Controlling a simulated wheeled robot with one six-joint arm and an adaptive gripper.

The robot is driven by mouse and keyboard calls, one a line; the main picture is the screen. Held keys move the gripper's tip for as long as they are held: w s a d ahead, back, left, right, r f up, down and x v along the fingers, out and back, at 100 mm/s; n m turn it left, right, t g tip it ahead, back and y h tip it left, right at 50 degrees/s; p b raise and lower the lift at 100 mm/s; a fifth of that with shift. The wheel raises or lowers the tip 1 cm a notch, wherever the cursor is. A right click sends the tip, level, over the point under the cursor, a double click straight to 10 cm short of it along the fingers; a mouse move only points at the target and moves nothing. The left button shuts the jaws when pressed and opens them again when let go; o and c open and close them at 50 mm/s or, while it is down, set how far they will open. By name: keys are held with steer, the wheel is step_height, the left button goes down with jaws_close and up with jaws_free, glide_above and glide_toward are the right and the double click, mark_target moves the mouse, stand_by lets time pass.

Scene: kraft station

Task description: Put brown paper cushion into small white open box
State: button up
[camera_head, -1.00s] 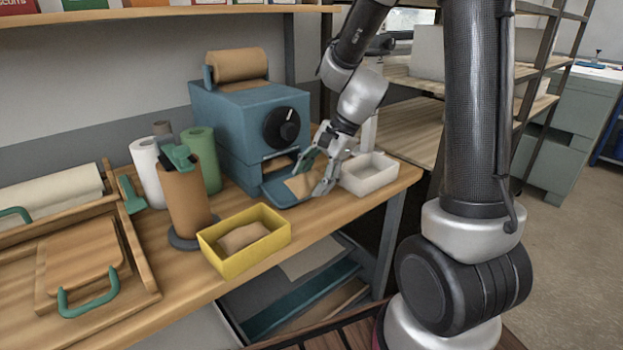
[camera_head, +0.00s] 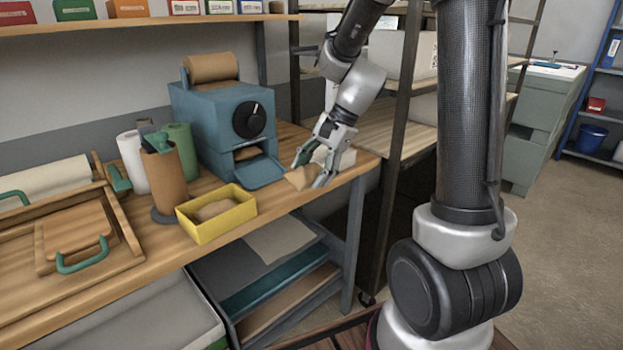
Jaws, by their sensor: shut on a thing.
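A brown paper cushion (camera_head: 299,179) is held in my gripper (camera_head: 307,174), which is shut on it. The cushion hangs in front of the blue machine's tray and to its right, near the table's front edge. The small white open box (camera_head: 347,158) stands on the table just behind my gripper, which hides most of it. I cannot tell the exact height of the cushion above the table or its gap to the box.
The blue machine (camera_head: 205,125) has an empty output tray (camera_head: 258,173). A yellow box (camera_head: 215,226) holding another brown cushion (camera_head: 213,209) stands left of my gripper. A brown roll (camera_head: 165,178) on a stand is farther left. A shelf unit rises at the right.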

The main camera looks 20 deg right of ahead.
mark_target(313, 167)
steer(key=shift+r, duration=3.45)
